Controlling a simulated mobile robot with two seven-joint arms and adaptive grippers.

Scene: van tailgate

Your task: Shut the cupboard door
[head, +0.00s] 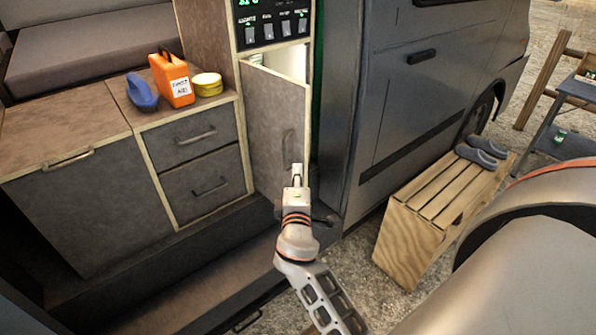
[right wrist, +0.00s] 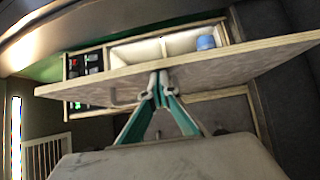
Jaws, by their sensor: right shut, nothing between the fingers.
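The cupboard door (head: 268,125) is a grey-brown panel with a pale edge, standing ajar below the switch panel. A strip of bright interior shows above its slanting top edge. Its handle (head: 288,145) is on the right part of its face. My right gripper (head: 297,172) is shut and empty, at the lower right part of the door in the head view. In the right wrist view its fingertips (right wrist: 160,82) meet at the face of the door (right wrist: 215,72); I cannot tell for sure if they touch. My left gripper is not in view.
Inside the cupboard a blue item (right wrist: 205,42) shows. Left stands a drawer unit (head: 200,165) with an orange container (head: 171,80), a yellow tin (head: 207,84) and a blue object (head: 142,92) on top. A slatted wooden bench (head: 440,195) with grey shoes (head: 480,152) stands right.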

